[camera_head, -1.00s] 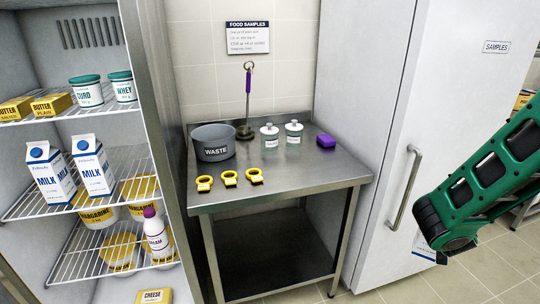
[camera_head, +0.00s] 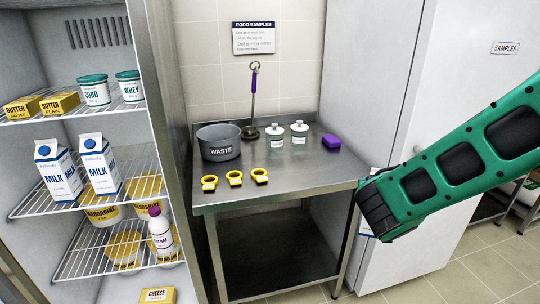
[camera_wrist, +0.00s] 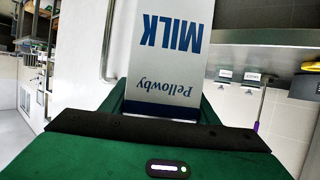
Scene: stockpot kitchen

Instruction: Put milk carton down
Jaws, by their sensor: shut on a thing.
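A white carton with blue MILK and Pellowby lettering (camera_wrist: 172,50) shows upside down in the wrist view. My gripper (camera_wrist: 163,100) is shut on it, with green fingers at both sides of the carton. The carton's far end runs out of the top of that view. Two other milk cartons stand upright on the middle shelf of the open fridge, a left one (camera_head: 58,172) and a right one (camera_head: 98,166).
A steel table (camera_head: 290,178) holds a grey WASTE pot (camera_head: 219,146), several yellow-handled items (camera_head: 234,178), two lidded jars (camera_head: 288,134), a purple block (camera_head: 328,141) and an upright ladle (camera_head: 251,110). Its front right is clear. Butter packs (camera_head: 59,103) and tubs (camera_head: 94,91) fill the upper fridge shelf.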

